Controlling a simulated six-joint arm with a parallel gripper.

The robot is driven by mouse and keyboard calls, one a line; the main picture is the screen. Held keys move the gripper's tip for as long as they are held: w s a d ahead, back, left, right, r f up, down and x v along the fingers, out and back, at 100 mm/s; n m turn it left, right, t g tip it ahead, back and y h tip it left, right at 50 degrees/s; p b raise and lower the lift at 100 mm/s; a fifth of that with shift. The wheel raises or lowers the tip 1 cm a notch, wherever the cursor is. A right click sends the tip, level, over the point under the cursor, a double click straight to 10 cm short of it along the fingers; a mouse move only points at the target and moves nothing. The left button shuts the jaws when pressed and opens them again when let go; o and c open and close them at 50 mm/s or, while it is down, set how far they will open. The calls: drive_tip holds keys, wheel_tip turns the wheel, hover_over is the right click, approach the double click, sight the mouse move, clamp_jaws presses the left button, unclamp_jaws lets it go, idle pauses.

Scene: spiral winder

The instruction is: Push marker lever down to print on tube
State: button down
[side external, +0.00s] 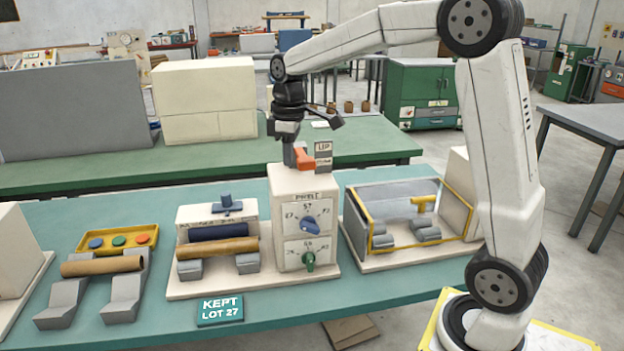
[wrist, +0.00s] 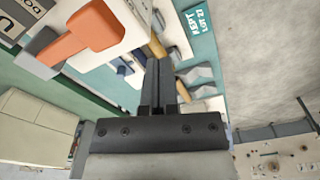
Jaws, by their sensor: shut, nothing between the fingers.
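An orange lever (side external: 305,160) sits on top of the cream dial box (side external: 277,196), beside a small plate that reads "UP" (side external: 323,155). My gripper (side external: 289,164) points down, shut and empty, right by the lever's left end in the side view. In the wrist view the shut fingers (wrist: 158,66) are clear of the orange lever (wrist: 80,38), which lies to their left. A blue T-shaped handle (side external: 226,203) stands on the station left of the box. A brown tube (side external: 217,248) lies on that station's grey supports, below the handle.
Another brown tube (side external: 102,265) rests on grey blocks at the left, before a yellow tray (side external: 117,240) of coloured buttons. A yellow-framed guard (side external: 408,217) stands right of the box. A "KEPT LOT 27" sign (side external: 220,309) is at the green table's front.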

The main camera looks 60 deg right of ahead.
sight(305, 160)
drive_tip(key=d+r+n+g, duration=0.1)
drive_tip(key=d+r+n, duration=0.1)
drive_tip(key=r, duration=0.4)
drive_tip(key=w+d+r+n+y, duration=0.1)
drive_tip(key=d+r+n, duration=0.1)
drive_tip(key=d+r, duration=0.3)
drive_tip(key=shift+w+d+r+g, duration=0.3)
drive_tip(key=shift+r+g, duration=0.1)
drive_tip(key=shift+r, duration=0.5)
drive_tip(key=shift+f, duration=0.15)
drive_tip(key=shift+s+a+f, duration=0.2)
drive_tip(key=shift+s+f, duration=0.05)
drive_tip(key=shift+f, duration=2.05)
drive_tip(key=shift+s+a+f, duration=0.2)
drive_tip(key=shift+a+f, duration=0.05)
drive_tip(key=shift+f, duration=2)
drive_tip(key=shift+s+a+f, duration=0.2)
drive_tip(key=shift+s+f, duration=0.05)
drive_tip(key=shift+f, duration=2.05)
drive_tip(key=shift+f, duration=0.1)
drive_tip(key=shift+s+a+f+t+h, duration=0.15)
drive_tip(key=shift+f+t+h, duration=0.25)
drive_tip(key=shift+f, duration=0.15)
drive_tip(key=shift+s+a+f+t+h, duration=0.15)
drive_tip(key=shift+f+t+h, duration=0.25)
drive_tip(key=shift+f, duration=0.15)
drive_tip(key=shift+s+a+f, duration=0.1)
drive_tip(key=shift+s+f, duration=0.05)
drive_tip(key=shift+f, duration=0.85)
drive_tip(key=shift+r, duration=0.15)
